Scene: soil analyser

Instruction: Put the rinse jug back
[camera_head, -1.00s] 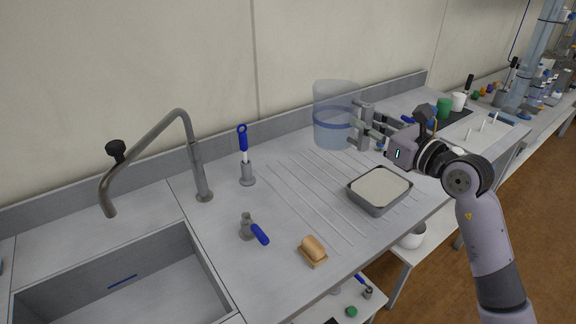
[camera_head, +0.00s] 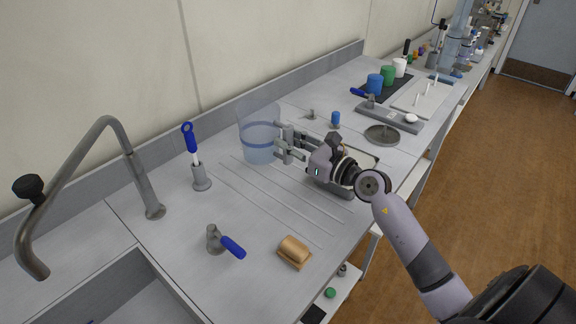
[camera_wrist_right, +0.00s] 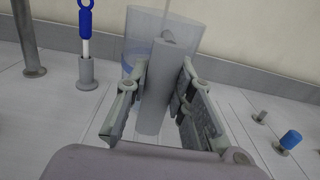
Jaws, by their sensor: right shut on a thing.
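The rinse jug (camera_head: 258,142) is a clear bluish cylinder with a darker blue band, upright at the back of the grey worktop near the wall upstand. My right gripper (camera_head: 290,145) is to its right, shut on the jug's grey upright handle. In the right wrist view the handle (camera_wrist_right: 154,95) stands between the two fingers, with the jug (camera_wrist_right: 136,48) behind it. I cannot tell whether the jug's base touches the worktop. My left gripper is not in view.
Grooves (camera_head: 275,200) run across the worktop. A blue-handled brush (camera_head: 190,140) stands in a holder left of the jug; the tap (camera_head: 140,180) and sink (camera_head: 120,290) are further left. A grey tray (camera_head: 335,187) is partly hidden by my gripper.

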